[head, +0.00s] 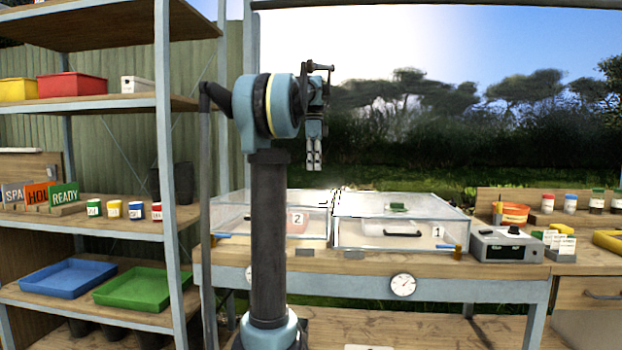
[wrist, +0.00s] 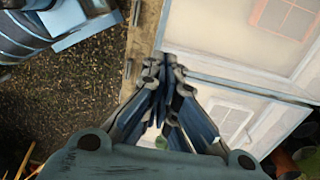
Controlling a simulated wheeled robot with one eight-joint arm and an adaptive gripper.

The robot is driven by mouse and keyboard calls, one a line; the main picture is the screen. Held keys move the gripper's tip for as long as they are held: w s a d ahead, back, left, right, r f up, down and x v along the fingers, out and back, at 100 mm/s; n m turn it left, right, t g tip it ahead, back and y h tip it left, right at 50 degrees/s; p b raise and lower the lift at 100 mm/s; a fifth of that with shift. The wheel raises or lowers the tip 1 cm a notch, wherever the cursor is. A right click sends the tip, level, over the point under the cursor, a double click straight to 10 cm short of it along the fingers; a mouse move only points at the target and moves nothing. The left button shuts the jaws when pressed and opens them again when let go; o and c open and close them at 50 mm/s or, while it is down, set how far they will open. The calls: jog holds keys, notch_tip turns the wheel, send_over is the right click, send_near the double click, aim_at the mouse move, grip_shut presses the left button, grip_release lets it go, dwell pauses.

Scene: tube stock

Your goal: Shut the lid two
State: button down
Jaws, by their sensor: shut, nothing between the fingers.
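Two clear boxes stand side by side on the workbench. The left box (head: 233,211) carries a label "2" (head: 297,222), and my arm column hides part of it. The right box (head: 347,236) carries a label "1" (head: 437,232) and has a dark handle. I cannot tell for sure how far lid two stands open. My gripper (head: 314,168) points down above the boxes, fingers together and empty. In the wrist view my gripper (wrist: 163,68) is near the edge of pale framed panels (wrist: 220,45); I cannot tell which box each panel belongs to.
A grey device (head: 505,246) stands right of the boxes. A shelf unit on the left holds a blue tray (head: 67,277), a green tray (head: 143,288) and small jars. A round gauge (head: 403,285) is on the bench front. The air above the boxes looks clear apart from my arm.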

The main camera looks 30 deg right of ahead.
aim_at(313, 206)
jog(key=f, duration=1.2)
jog(key=shift+s+a+f, duration=0.25)
jog(key=shift+s+f, duration=0.05)
